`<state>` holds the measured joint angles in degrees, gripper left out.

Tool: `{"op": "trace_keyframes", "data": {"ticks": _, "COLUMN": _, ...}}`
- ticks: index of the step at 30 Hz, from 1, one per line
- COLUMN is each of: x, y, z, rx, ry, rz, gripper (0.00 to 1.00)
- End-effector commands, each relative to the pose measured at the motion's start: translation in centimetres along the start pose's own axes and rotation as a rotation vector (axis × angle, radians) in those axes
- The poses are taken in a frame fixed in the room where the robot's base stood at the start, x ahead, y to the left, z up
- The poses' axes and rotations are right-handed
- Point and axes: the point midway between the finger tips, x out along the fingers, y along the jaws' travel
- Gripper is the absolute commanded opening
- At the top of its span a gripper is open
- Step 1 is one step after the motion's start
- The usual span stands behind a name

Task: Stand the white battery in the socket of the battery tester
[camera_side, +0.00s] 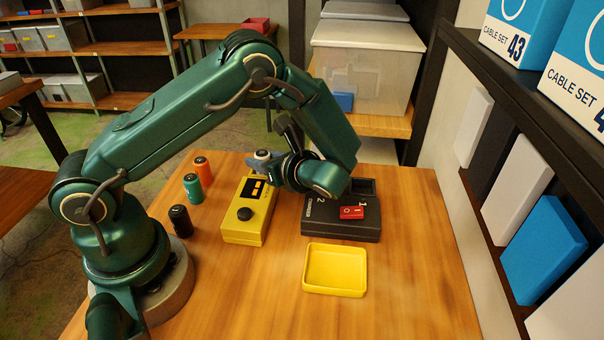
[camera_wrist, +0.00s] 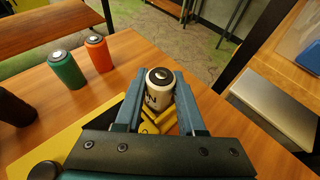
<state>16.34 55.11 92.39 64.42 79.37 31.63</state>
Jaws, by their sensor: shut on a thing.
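The white battery (camera_wrist: 160,92) is upright between the two fingers of my gripper (camera_wrist: 159,84), with its metal end facing up. In the side view only the top of the battery (camera_side: 262,155) shows above my gripper (camera_side: 264,162). The yellow battery tester (camera_side: 239,228), with a dark knob and a dark display panel, lies on the table. My gripper and the battery are over or at its far end. The tester's socket is hidden behind the gripper, and I cannot tell whether the battery's lower end is in it.
An orange battery (camera_side: 202,166), a green battery (camera_side: 193,187) and a black battery (camera_side: 181,221) stand left of the tester. A black device (camera_side: 316,222) with a red switch (camera_side: 352,212) is to the right. An empty yellow tray (camera_side: 335,268) lies in front.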

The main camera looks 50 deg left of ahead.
Motion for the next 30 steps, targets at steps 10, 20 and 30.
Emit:
{"op": "trace_keyframes", "data": {"ticks": 10, "x": 0.1, "y": 0.0, "z": -0.2, "rx": 0.001, "ry": 0.0, "rz": 0.0, "gripper": 0.68}}
{"op": "trace_keyframes", "data": {"ticks": 20, "x": -0.6, "y": -0.1, "z": 0.1, "rx": -0.001, "ry": -0.001, "rz": -0.003, "gripper": 0.68}}
{"op": "trace_keyframes", "data": {"ticks": 30, "x": -7.4, "y": -0.1, "z": 0.0, "rx": -0.003, "ry": 0.002, "rz": -0.007, "gripper": 0.68}}
